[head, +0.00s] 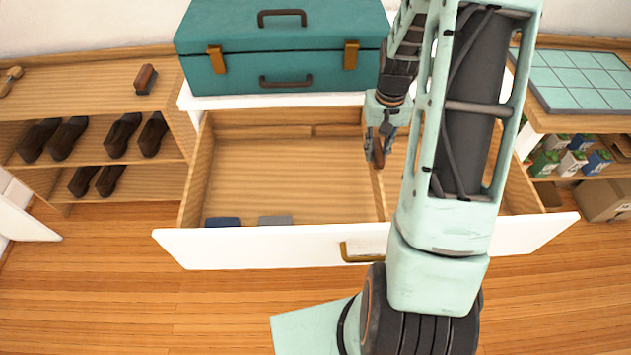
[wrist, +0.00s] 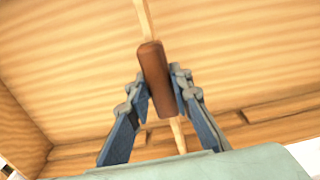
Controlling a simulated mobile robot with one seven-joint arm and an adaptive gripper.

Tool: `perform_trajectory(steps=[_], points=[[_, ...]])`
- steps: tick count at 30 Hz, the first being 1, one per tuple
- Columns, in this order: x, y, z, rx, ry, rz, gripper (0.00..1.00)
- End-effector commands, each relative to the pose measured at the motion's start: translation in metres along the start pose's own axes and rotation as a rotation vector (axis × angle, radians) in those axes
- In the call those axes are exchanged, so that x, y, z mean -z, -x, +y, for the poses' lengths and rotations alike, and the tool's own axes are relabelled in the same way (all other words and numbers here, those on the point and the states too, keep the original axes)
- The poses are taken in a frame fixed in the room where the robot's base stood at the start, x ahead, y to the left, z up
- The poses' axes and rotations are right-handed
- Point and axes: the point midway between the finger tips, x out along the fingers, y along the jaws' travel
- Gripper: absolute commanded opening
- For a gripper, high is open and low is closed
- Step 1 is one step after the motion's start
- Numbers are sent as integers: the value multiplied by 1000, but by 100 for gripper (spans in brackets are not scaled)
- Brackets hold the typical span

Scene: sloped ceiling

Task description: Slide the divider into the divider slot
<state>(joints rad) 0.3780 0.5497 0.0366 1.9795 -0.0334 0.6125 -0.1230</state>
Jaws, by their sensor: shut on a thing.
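The white-fronted drawer (head: 300,243) stands open, with a bare wooden inside. My gripper (head: 376,147) is over the drawer's right half, shut on a brown block (head: 377,156). In the wrist view, the two fingers of my gripper (wrist: 159,82) press on both sides of the brown block (wrist: 157,75). A thin pale wooden strip, seemingly the divider (wrist: 143,18), runs in line below the block and shows at both its ends. In the head view the divider (head: 382,200) runs front to back. Whether it sits in a slot I cannot tell; my arm hides much of the right compartment.
A blue piece (head: 222,222) and a grey piece (head: 275,220) lie by the drawer front. A teal case (head: 284,50) stands behind the drawer. Shelves with shoes (head: 122,133) are at left. A tiled panel (head: 580,82) and small cartons (head: 570,160) are at right.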

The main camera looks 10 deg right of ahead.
Motion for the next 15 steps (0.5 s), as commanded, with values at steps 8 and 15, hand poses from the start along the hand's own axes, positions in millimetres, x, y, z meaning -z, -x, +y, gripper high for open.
perform_trajectory(steps=[8, 15], points=[[0, 0, 23, 0, -2, 0, 2], [0, 0, 42, 0, -2, 0, 2]])
